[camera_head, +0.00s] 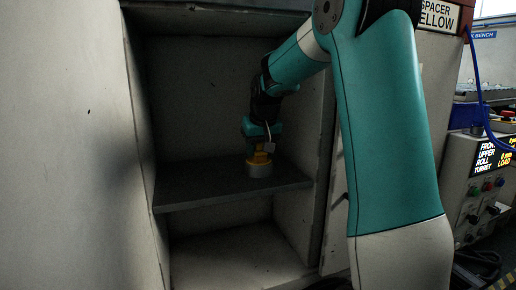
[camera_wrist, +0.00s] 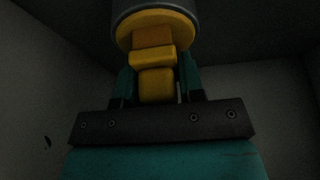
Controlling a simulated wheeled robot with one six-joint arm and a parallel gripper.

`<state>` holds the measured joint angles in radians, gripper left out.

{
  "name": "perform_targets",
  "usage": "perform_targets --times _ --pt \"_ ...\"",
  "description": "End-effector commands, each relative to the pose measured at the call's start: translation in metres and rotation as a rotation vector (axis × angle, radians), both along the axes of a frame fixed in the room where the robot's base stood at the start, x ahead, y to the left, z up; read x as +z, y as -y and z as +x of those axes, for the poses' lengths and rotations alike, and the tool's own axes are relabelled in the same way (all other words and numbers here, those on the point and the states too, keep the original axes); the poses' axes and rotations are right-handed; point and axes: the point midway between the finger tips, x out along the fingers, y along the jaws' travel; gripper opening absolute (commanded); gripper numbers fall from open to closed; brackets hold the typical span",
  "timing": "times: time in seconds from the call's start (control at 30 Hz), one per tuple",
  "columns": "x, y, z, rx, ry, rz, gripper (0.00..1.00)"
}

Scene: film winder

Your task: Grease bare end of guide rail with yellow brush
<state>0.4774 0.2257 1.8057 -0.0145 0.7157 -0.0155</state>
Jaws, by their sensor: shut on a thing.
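My gripper (camera_head: 258,150) reaches into an open cabinet, just above its shelf. It is shut on the yellow handle of what looks like the yellow brush (camera_head: 261,159). In the wrist view, the fingers of my gripper (camera_wrist: 157,78) are on both sides of the blocky yellow handle (camera_wrist: 155,84). A yellow disc and a round grey body (camera_wrist: 153,8) are beyond the handle. In the head view a pale round pot-like part (camera_head: 259,170) is under the yellow part, at the shelf. I cannot tell whether it touches the shelf. No bristles show, and I cannot make out the guide rail.
The dark shelf (camera_head: 190,197) has bare room to the left of the held thing. Cabinet walls close it in at both sides and the back. A lower compartment (camera_head: 235,255) looks empty. A control box (camera_head: 478,190) with buttons stands at the right.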

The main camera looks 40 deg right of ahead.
Motion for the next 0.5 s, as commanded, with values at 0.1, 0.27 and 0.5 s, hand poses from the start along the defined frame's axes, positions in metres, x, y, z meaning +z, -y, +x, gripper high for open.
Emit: perform_targets --times 0.1,0.27,0.5 --pt "-0.001 0.0 -0.001 0.0 -0.005 0.003 0.17" --pt "0.011 0.0 -0.001 0.0 -0.005 0.002 0.17" --pt "0.033 0.0 0.0 0.0 -0.003 0.001 0.17"
